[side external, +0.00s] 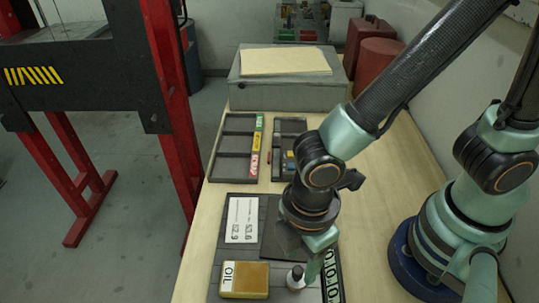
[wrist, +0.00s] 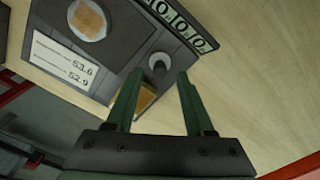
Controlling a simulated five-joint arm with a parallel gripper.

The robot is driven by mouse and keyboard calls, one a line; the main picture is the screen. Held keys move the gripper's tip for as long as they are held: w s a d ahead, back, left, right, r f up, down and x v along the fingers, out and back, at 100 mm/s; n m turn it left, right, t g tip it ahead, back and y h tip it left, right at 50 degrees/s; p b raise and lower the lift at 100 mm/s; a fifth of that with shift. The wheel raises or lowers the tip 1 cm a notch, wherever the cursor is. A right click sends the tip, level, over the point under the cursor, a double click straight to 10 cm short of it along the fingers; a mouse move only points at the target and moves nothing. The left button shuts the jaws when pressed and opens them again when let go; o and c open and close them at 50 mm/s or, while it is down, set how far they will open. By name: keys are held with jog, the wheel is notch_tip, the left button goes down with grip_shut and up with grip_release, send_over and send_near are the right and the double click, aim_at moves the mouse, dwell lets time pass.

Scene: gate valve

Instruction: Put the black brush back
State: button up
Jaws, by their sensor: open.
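I cannot pick out a black brush with certainty in either view. A small upright thing with a dark top and pale body (side external: 296,277) stands on the dark mat (side external: 228,262); in the wrist view it is a grey round shape (wrist: 159,62). My gripper (side external: 313,280) is low over the mat, right beside that thing in the side view. In the wrist view my gripper (wrist: 158,85) is open, its two green fingers apart with nothing held. A yellow oil tin (side external: 245,280) lies to the left, and its orange part (wrist: 146,98) shows between the fingers.
A printed card (side external: 242,219) and a label strip (side external: 332,275) lie on the mat. A tan round piece (wrist: 88,20) shows in the wrist view. Two dark trays (side external: 236,148), (side external: 289,134) lie behind. A grey box (side external: 285,90) stands farther back. Bare table lies to the right.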

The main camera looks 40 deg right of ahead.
aim_at(299, 269)
notch_tip(299, 269, up, 8)
jog(key=w+d+r+m+t, duration=0.2)
jog(key=w+d+r+m, duration=0.2)
jog(key=d, duration=0.7)
jog(key=w+d+r+m+t, duration=0.3)
jog(key=w+d+r+m, duration=0.2)
jog(key=w+d+m, duration=0.3)
jog(key=d+m, duration=0.3)
jog(key=d, duration=0.1)
jog(key=shift+w+r+m+t, duration=0.15)
jog(key=shift+w+m+t, duration=0.15)
jog(key=shift+m, duration=0.1)
